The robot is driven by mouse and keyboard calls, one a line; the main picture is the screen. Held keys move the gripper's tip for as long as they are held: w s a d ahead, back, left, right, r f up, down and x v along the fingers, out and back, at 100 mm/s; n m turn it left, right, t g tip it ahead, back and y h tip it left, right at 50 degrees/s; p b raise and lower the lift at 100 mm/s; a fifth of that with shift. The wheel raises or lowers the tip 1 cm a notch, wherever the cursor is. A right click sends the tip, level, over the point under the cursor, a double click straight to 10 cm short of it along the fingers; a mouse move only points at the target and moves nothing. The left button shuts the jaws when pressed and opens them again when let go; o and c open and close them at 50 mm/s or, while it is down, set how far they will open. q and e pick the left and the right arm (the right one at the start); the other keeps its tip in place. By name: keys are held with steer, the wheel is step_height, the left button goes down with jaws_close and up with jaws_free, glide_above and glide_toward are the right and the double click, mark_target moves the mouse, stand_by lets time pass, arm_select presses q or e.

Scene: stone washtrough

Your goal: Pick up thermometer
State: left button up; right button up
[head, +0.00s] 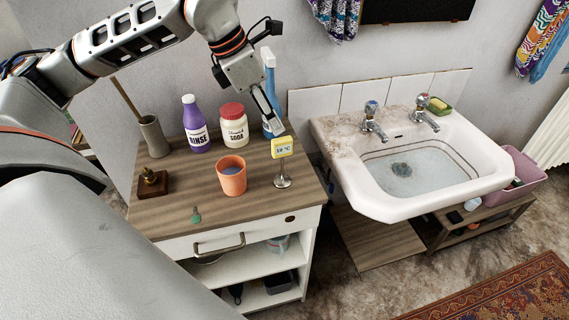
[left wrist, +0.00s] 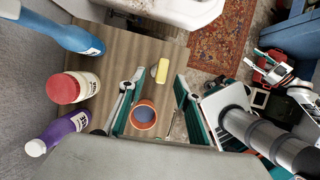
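The thermometer is a small yellow block (head: 282,147) with a pale display reading about 12 °C, upright on a thin metal stand with a round foot near the cabinet top's right edge. It also shows in the left wrist view (left wrist: 162,71), between the lines of the fingers and beyond them. My left gripper (head: 272,117) is above and behind the thermometer in the head view, apart from it. In the left wrist view its two fingers (left wrist: 157,104) are spread, with nothing held. My right gripper (left wrist: 250,55) shows small at the far right there, its fingers seemingly apart.
An orange cup (head: 231,180) stands just left of the thermometer. A white soda jar (head: 234,130), purple rinse bottle (head: 196,127) and blue bottle (head: 270,75) stand behind. A brass item (head: 152,184) is at left. A water-filled sink (head: 415,165) is to the right.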

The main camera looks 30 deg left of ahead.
mark_target(282, 139)
arm_select(q)
steer(key=x, duration=0.6)
steer(key=shift+s+d+f, duration=0.15)
steer(key=shift+s+f, duration=0.1)
steer(key=shift+s, duration=0.1)
steer(key=shift+w+d+f, duration=0.15)
steer(key=shift+w+f, duration=0.1)
steer(key=shift+f, duration=0.2)
jaws_close()
